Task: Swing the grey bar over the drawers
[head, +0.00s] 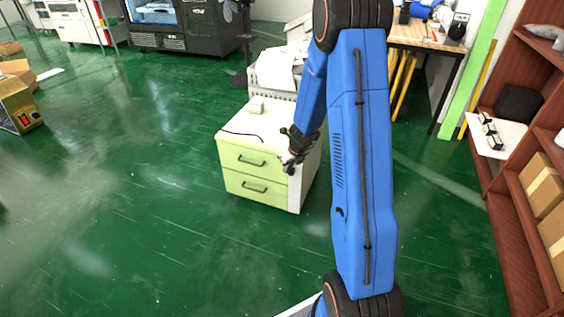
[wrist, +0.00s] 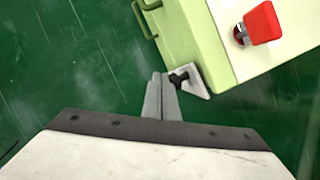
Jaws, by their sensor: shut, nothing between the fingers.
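The low cabinet (head: 245,122) has two pale green drawers (head: 250,161), both closed, with dark handles. A light grey upright bar (head: 294,192) stands at the right front edge of the drawer fronts. My gripper (head: 290,166) is at the upper part of this bar and hides some of it. In the wrist view, my gripper (wrist: 164,94) is shut, its fingers together. The fingers are beside a pale plate (wrist: 197,84) with a small black piece, at the cabinet corner. I cannot tell whether they touch it.
A red piece (wrist: 262,22) is on the cabinet in the wrist view. A small pale object and a dark cable lie on the cabinet top. Brown shelving (head: 515,225) stands at the right and a workbench (head: 425,36) behind.

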